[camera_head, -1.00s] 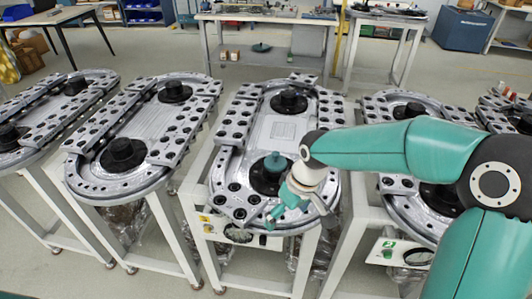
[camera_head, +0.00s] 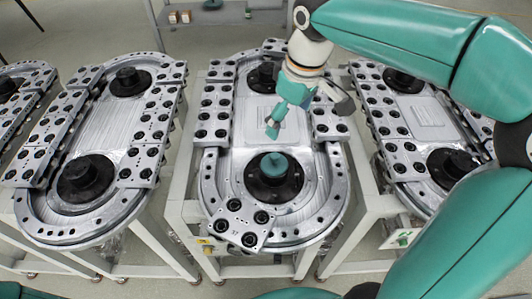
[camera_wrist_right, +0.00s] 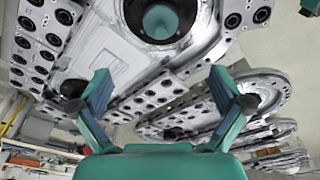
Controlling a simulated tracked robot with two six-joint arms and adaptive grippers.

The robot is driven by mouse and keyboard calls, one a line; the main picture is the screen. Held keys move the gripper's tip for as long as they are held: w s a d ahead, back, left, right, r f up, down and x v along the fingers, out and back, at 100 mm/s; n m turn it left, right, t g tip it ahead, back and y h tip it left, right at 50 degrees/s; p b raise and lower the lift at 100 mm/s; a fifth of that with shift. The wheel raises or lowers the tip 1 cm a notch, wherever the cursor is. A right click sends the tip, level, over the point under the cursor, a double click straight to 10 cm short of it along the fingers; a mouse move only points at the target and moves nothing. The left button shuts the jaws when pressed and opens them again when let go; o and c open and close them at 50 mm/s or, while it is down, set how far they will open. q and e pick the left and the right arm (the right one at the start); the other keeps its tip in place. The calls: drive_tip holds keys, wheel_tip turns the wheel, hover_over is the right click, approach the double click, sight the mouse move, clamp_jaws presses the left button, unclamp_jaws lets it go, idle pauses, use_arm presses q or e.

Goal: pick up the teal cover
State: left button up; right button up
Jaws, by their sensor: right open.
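The teal cover (camera_head: 274,164) sits on the near black hub (camera_head: 273,186) of the middle ring track. In the right wrist view the cover (camera_wrist_right: 160,21) shows at the top, above the space between the fingers. My right gripper (camera_head: 273,127) points down over the middle of that track, on the far side of the cover and apart from it. In the right wrist view the gripper (camera_wrist_right: 161,92) has its two fingers wide apart with nothing between them. My left gripper is not in view.
The middle track (camera_head: 212,180) carries rows of grey plates with black holes. Similar tracks stand on the left (camera_head: 107,140) and right (camera_head: 425,115), with narrow gaps between the frames. A loose-looking grey plate (camera_head: 242,225) lies at the near end.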

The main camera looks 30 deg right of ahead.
sight(275, 155)
drive_tip(key=f, duration=0.3)
drive_tip(key=w+f, duration=0.1)
drive_tip(key=f, duration=0.6)
drive_tip(key=shift+w+a+f, duration=0.3)
drive_tip(key=shift+w+f, duration=0.1)
drive_tip(key=shift+w+a+f+p, duration=0.1)
drive_tip(key=shift+w+f+p, duration=0.1)
drive_tip(key=shift+f, duration=0.65)
drive_tip(key=shift+w+a+f+p, duration=0.1)
drive_tip(key=shift+w+f+p, duration=0.1)
drive_tip(key=shift+f, duration=0.65)
drive_tip(key=shift+w+f+p, duration=0.2)
drive_tip(key=shift+f, duration=0.65)
drive_tip(key=shift+c, duration=0.3)
drive_tip(key=c, duration=1.2)
